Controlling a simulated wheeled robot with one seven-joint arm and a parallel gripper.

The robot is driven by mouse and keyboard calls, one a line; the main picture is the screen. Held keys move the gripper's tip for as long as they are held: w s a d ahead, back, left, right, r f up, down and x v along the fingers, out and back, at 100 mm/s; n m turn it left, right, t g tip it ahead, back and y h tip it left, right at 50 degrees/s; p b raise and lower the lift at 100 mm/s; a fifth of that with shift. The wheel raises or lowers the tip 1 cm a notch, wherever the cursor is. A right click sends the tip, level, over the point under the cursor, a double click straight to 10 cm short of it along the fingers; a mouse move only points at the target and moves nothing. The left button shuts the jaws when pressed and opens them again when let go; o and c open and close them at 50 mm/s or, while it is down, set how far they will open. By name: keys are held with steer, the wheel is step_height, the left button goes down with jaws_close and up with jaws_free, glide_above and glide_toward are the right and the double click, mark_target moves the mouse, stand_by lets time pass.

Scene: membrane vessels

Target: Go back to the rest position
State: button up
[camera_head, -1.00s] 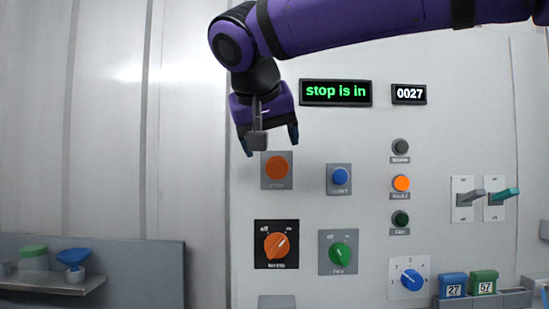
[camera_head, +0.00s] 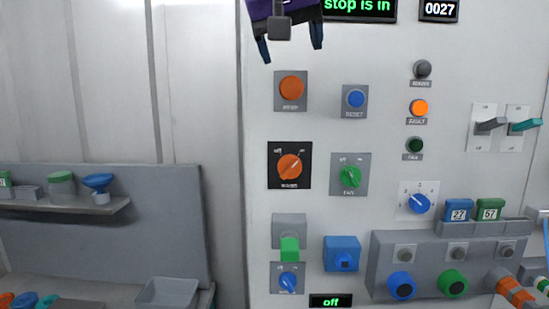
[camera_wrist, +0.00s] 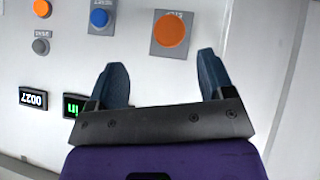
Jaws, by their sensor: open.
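My gripper (camera_head: 291,47) is at the top of the head view, in front of the panel and above the orange stop button (camera_head: 292,87). Its two dark blue fingers are spread apart with nothing between them. In the wrist view my gripper (camera_wrist: 162,80) is also open and empty, and the orange stop button (camera_wrist: 169,31) lies beyond the fingers, apart from them. The display (camera_head: 359,6) reads "stop is in". Most of my arm is out of the head view.
The panel carries a blue reset button (camera_head: 355,99), an orange main knob (camera_head: 289,167), a green fan knob (camera_head: 350,176) and a lit orange fault lamp (camera_head: 419,107). Two levers (camera_head: 490,126) stick out at the right. A shelf (camera_head: 70,207) with small vessels is at the left.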

steer(key=s+d+f+g, duration=0.25)
steer(key=d+f, duration=0.45)
steer(key=d, duration=0.5)
steer(key=s+d+f+y, duration=0.1)
steer(key=s+d+f, duration=0.6)
steer(key=f, duration=0.3)
steer(key=s+d+f+m+y, duration=0.1)
steer(key=s+d+f, duration=0.7)
steer(key=d+f, duration=0.1)
steer(key=shift+f+g+y, duration=0.3)
steer(key=shift+f+g, duration=0.1)
steer(key=shift+g, duration=0.05)
steer(key=shift+a, duration=0.1)
